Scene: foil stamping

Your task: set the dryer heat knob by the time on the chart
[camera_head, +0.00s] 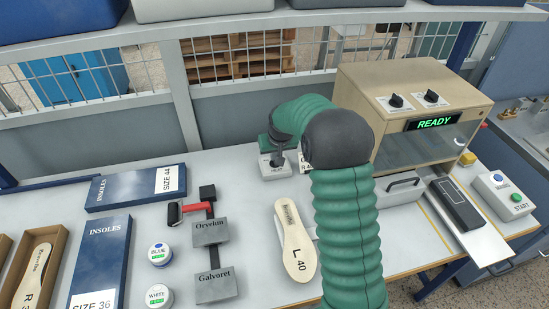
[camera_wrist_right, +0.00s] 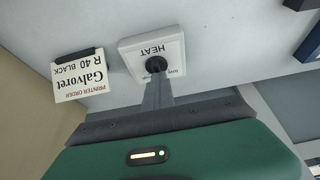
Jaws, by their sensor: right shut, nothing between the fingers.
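The heat knob is a black round knob (camera_wrist_right: 155,65) on a white box marked HEAT (camera_wrist_right: 172,50). The box also shows in the head view (camera_head: 268,169), partly covered by my right gripper. My right gripper (camera_head: 278,155) is shut and empty, with its fingertips (camera_wrist_right: 157,83) right at the knob; I cannot tell if they touch it. I cannot make out a time chart. My left gripper is out of view.
A beige machine (camera_head: 410,110) showing READY stands at the right, with a START button box (camera_head: 505,195) beside it. An insole marked L 40 (camera_head: 295,240), grey blocks marked Ocvelun (camera_head: 209,231) and Galvoret (camera_head: 216,287), and dark-blue insole boxes (camera_head: 100,265) lie left of my arm.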

